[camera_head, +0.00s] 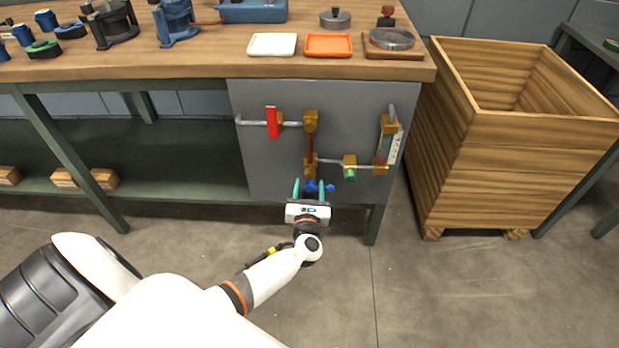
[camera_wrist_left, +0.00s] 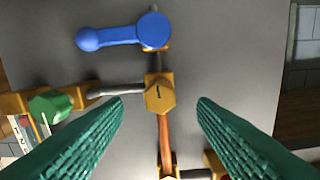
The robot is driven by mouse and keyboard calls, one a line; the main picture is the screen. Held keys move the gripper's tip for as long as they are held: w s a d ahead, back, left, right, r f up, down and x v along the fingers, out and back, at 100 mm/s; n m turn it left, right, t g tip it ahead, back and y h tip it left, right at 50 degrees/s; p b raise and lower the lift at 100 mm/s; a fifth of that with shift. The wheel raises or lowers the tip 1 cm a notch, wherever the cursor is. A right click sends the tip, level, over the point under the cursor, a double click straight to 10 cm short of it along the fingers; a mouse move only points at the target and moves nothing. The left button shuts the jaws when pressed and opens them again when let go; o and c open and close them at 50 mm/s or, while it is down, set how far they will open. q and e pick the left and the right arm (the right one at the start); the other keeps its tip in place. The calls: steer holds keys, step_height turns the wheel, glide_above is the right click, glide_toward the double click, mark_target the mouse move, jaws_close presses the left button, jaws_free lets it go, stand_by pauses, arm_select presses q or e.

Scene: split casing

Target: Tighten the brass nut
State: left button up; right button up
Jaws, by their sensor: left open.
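The brass nut (camera_wrist_left: 160,97) is a hexagon with a dark mark on its face, at the middle of the left wrist view. It joins a copper pipe (camera_wrist_left: 165,138) and a grey pipe on the panel. In the head view the brass fitting (camera_head: 310,168) shows just above my left gripper (camera_head: 309,188). My left gripper is open and empty, with teal ribbed fingers. In the left wrist view the fingers lie to either side of the nut, with clear gaps. I cannot tell how far short of the nut they are. My right gripper is not in view.
A blue lever (camera_wrist_left: 125,36) is close by the nut. A green hexagonal part (camera_wrist_left: 50,106) is on the same pipe line. A red handle (camera_head: 272,122) and a gauge (camera_head: 391,142) are on the grey panel (camera_head: 250,165). A wooden crate (camera_head: 520,185) stands at the right.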

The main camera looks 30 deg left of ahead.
arm_select(q)
steer(key=v, duration=0.8)
steer(key=shift+p, duration=0.45)
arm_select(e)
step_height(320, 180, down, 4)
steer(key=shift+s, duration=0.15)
arm_select(q)
steer(key=shift+s, duration=0.1)
